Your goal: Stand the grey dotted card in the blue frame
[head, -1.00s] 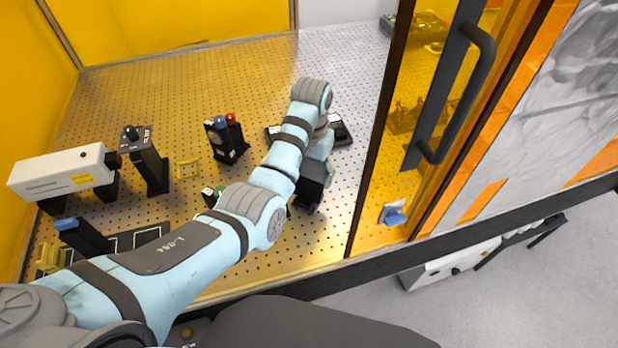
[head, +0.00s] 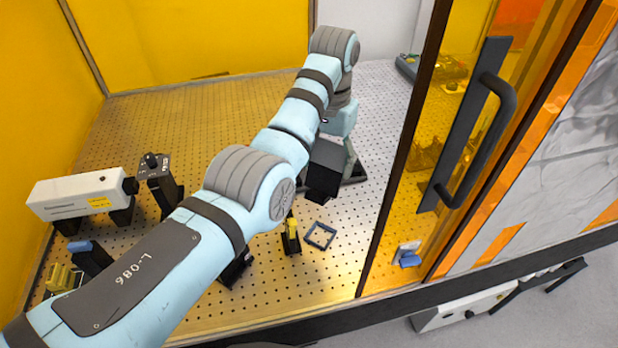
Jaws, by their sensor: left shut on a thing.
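The blue frame (head: 320,235), a small dark square outline, lies on the perforated bench near the front. My left gripper (head: 325,180) is black and hangs beyond and above the frame in the picture, apart from it. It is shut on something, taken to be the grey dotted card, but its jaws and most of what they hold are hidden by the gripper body. No grey dotted card shows clearly anywhere else. My right gripper is out of view.
A black post with a yellow top (head: 291,236) stands just left of the frame. A white laser box (head: 80,195) and a black post (head: 160,185) stand at left. The glass door's edge (head: 405,150) bounds the right side.

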